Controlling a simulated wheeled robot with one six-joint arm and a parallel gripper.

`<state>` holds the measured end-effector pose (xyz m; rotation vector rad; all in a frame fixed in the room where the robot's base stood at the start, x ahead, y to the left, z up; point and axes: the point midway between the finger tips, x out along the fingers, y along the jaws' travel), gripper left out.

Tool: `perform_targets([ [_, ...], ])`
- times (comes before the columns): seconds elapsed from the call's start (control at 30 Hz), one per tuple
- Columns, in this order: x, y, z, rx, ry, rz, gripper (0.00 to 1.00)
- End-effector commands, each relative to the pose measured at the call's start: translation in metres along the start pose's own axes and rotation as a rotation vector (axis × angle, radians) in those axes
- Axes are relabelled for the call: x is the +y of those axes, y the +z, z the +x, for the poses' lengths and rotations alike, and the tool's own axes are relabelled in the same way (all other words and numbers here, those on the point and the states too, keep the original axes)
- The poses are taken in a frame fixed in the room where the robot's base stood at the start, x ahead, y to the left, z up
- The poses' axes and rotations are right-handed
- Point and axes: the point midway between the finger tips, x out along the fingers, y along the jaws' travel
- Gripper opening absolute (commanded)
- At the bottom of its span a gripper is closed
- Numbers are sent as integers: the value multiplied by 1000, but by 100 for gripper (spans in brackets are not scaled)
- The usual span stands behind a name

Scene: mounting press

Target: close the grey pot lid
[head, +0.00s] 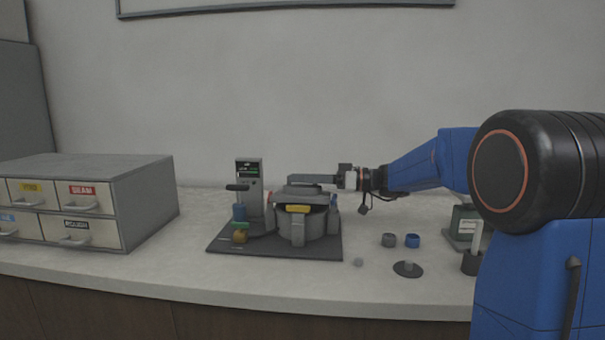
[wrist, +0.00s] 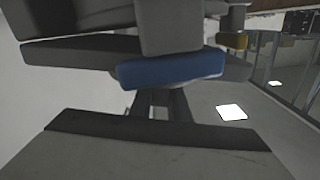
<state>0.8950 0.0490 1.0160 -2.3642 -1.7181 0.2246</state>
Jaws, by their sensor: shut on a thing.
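The grey pot (head: 318,224) stands on a dark base plate, with clamp blocks around it. Its grey lid (head: 300,193) is over the pot. A dark gap shows between the lid and the pot rim, so the lid looks not fully flat on it. My gripper (head: 312,180) reaches in from the right, at the top of the lid, and is shut on it; the exact grip is hard to see. In the wrist view, grey parts and a blue bar (wrist: 170,68) fill the near view, and I cannot tell the lid's edges there.
Small grey (head: 389,240) and blue (head: 412,241) rings and a dark disc (head: 408,269) lie to the right. A drawer cabinet (head: 140,190) stands at far left.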

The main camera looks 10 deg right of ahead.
Motion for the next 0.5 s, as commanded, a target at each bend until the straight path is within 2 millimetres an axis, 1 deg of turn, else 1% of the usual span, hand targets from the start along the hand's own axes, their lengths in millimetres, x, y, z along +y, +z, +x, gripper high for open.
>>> perform_targets([
  [0.2,-2,8,0,-1,1,4,0],
  [0.5,-3,10,0,-1,1,5,0],
])
